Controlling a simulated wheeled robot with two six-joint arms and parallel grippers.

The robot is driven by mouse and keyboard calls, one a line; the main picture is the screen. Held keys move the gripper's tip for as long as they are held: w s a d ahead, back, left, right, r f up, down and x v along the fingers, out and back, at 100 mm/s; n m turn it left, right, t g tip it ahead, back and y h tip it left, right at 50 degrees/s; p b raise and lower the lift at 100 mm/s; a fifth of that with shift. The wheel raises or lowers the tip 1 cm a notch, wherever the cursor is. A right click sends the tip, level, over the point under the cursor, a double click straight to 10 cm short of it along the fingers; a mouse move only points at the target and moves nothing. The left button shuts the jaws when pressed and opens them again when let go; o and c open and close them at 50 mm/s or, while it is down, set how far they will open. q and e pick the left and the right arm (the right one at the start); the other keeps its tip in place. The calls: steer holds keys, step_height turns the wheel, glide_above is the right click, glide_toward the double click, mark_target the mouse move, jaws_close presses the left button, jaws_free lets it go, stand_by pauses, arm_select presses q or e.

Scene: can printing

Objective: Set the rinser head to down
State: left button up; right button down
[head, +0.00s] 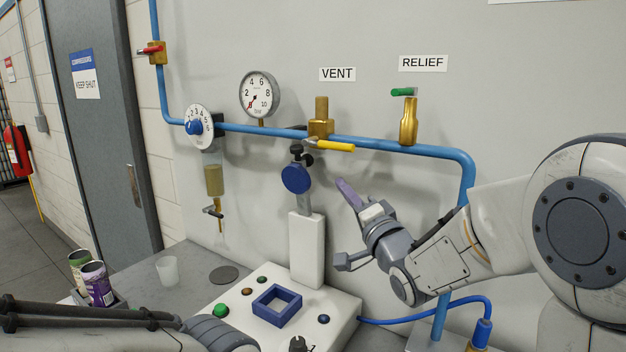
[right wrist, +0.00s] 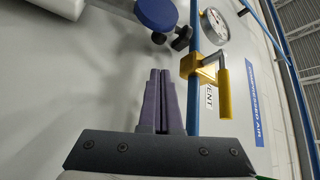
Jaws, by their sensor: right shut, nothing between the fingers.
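A blue round disc (head: 295,178), which I take to be the rinser head, sits on a grey post above a white upright column (head: 306,250). Black knobs (head: 300,153) are just above it. The disc shows at the top of the right wrist view (right wrist: 155,13), with a black knob (right wrist: 181,38) beside it. My right gripper (head: 342,183) is shut and empty, its purple fingers together, to the right of the disc and apart from it. The fingers (right wrist: 160,74) point up toward the disc and pipe in the right wrist view. My left gripper is not in view; part of my left arm shows at the bottom.
A blue pipe (head: 400,147) crosses the wall above my right gripper. It carries a vent valve with a yellow handle (head: 336,146). A relief valve (head: 408,122) is at right. Below are a white base with a blue square frame (head: 277,305), buttons, cans (head: 97,284) and a cup (head: 167,270).

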step_height(320, 180, up, 4)
steer(key=p, duration=0.5)
glide_above(304, 186)
steer(key=w+d, duration=0.1)
steer(key=d, duration=0.4)
steer(key=s+a+f, duration=0.1)
steer(key=a+f+p, duration=0.1)
steer(key=shift+s+a, duration=0.4)
